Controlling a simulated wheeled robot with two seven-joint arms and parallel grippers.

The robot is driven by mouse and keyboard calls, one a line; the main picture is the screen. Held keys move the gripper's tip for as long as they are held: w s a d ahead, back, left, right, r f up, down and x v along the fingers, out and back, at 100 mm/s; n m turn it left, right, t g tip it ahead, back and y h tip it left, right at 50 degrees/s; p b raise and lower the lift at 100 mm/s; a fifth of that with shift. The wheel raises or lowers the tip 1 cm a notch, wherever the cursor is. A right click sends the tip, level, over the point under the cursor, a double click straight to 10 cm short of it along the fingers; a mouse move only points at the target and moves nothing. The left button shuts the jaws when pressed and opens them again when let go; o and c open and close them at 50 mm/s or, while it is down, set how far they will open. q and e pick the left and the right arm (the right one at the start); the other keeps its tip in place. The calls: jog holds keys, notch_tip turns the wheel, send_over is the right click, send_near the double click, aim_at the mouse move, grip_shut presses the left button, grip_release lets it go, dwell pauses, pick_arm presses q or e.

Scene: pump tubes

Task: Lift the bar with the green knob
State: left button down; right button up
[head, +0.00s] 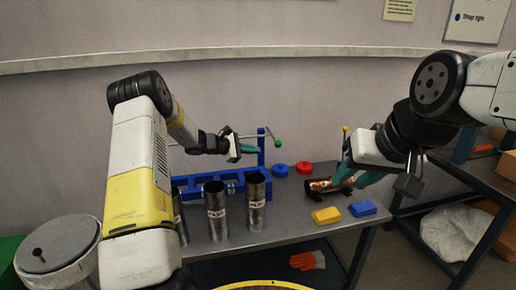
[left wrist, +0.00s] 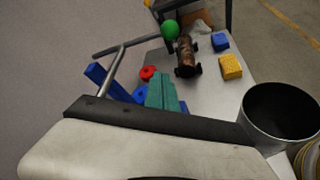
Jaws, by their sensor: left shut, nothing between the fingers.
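The green knob (head: 278,143) is on the right end of a thin grey bar (head: 268,133) at the blue upright (head: 261,150) of the blue rack (head: 205,186). My left gripper (head: 253,149) is shut and empty, just left of the upright and below the bar. In the left wrist view, the green knob (left wrist: 170,29) and the bar (left wrist: 138,43) lie beyond the teal fingertips (left wrist: 163,80), apart from them. My right gripper (head: 352,175) is at the dark cylinder (head: 318,188); its teal fingers look spread, and their contact with it is unclear.
Metal tubes (head: 255,202) stand in front of the rack. A yellow block (head: 326,216) and a blue block (head: 362,208) lie near the front edge.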

pick_arm(q)
jog(key=w+d, duration=0.1)
jog(key=d, duration=0.5)
jog(key=shift+w+d+r, duration=0.25)
jog(key=shift+r, duration=0.15)
jog(key=shift+r, duration=0.15)
